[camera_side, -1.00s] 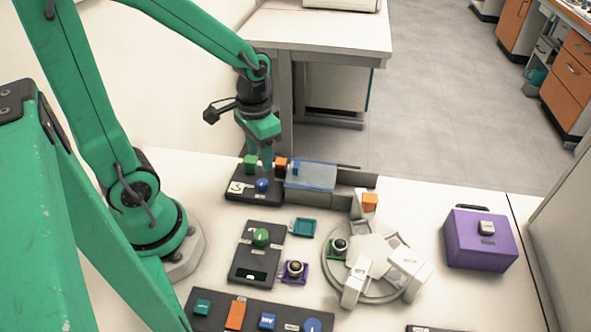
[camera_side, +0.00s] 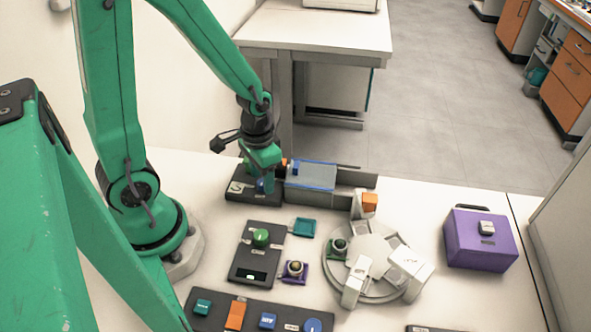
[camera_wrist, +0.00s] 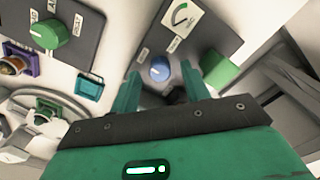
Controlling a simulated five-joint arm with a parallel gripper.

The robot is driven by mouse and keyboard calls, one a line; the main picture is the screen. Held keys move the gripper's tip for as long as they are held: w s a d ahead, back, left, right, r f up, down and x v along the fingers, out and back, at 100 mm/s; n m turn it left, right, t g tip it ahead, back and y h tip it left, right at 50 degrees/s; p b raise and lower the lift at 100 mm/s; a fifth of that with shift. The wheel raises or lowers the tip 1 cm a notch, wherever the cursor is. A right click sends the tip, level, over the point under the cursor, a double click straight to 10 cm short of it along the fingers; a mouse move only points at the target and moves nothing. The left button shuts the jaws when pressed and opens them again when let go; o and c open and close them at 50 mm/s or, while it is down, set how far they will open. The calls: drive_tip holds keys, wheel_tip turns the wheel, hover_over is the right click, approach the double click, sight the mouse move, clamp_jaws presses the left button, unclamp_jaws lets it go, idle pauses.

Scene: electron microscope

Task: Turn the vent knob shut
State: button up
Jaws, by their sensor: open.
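A blue round knob (camera_wrist: 160,68) stands on a dark panel (camera_side: 241,195) at the back left of the bench. This panel also bears a white gauge (camera_wrist: 180,17) and a green block (camera_wrist: 221,70). A green knob (camera_side: 261,237) with labels at its sides sits on another dark panel nearer the front. I cannot read the small labels surely, so I cannot tell which is the vent knob. My gripper (camera_side: 262,178) is open and points down over the back panel. In the wrist view the blue knob shows between its fingers; contact cannot be told.
A grey box with a blue lid (camera_side: 312,175) stands just right of my gripper. A round carousel (camera_side: 362,285), a teal tray (camera_side: 303,227) and a purple case (camera_side: 480,240) stand further right. A dark strip of controls (camera_side: 253,317) lies at the front.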

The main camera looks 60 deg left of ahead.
drive_tip(key=shift+f, duration=0.35)
drive_tip(key=c, duration=1)
